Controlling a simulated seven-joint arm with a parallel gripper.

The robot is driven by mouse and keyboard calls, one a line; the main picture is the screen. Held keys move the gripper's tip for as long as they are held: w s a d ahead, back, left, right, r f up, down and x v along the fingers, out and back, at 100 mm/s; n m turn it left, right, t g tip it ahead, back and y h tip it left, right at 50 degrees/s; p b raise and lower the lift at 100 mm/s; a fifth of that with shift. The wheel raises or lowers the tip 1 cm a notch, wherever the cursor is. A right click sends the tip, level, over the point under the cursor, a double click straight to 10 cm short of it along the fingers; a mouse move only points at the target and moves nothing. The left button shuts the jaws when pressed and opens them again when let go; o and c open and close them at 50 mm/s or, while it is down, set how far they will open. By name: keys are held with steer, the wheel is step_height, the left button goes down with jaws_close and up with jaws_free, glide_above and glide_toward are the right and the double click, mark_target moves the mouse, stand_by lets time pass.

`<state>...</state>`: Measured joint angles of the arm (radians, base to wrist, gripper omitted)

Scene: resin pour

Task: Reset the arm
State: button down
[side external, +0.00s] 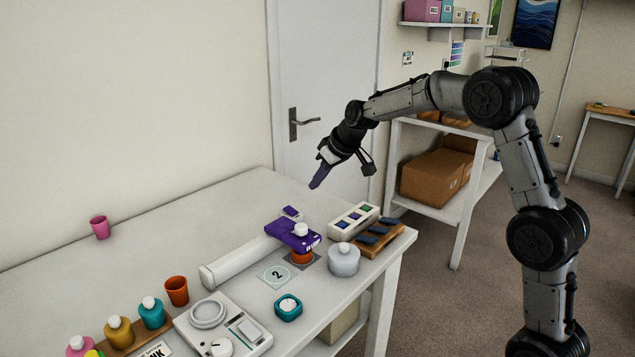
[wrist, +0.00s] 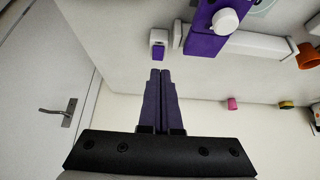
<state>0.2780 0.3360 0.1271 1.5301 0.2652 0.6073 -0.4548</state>
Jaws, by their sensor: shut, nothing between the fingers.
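My gripper (side external: 318,182) is raised in the air above the far right part of the white table. Its purple fingers point down. In the wrist view my gripper (wrist: 160,72) has its two fingers side by side, touching, with nothing between them.
The table (side external: 180,225) holds a long white bar (side external: 238,262), a grey lidded pot (side external: 343,260), a teal container (side external: 288,307), an orange cup (side external: 177,291), a scale-like white device (side external: 222,326) and several bottles. A pink cup (side external: 100,227) stands alone at the back left. The air around the gripper is clear.

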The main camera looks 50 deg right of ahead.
steer(key=s+a+r+n+t, duration=0.1)
steer(key=s+a+r, duration=0.15)
steer(key=r, duration=0.25)
steer(key=s+a+r+t, duration=0.1)
steer(key=a+r, duration=0.2)
steer(key=r, duration=0.1)
steer(key=s+a+r, duration=0.2)
steer(key=s+r, duration=0.1)
steer(key=s, duration=0.2)
steer(key=s+a+r, duration=0.2)
steer(key=s+a, duration=0.1)
steer(key=s, duration=0.3)
steer(key=s+a+f+n, duration=0.1)
steer(key=s+a+f, duration=0.1)
steer(key=s, duration=1)
steer(key=s+f+m+g, duration=0.2)
steer(key=s+f+g, duration=0.1)
steer(key=s+f, duration=0.6)
steer(key=s, duration=0.3)
steer(key=shift+d+f, duration=0.15)
steer(key=shift+f, duration=0.25)
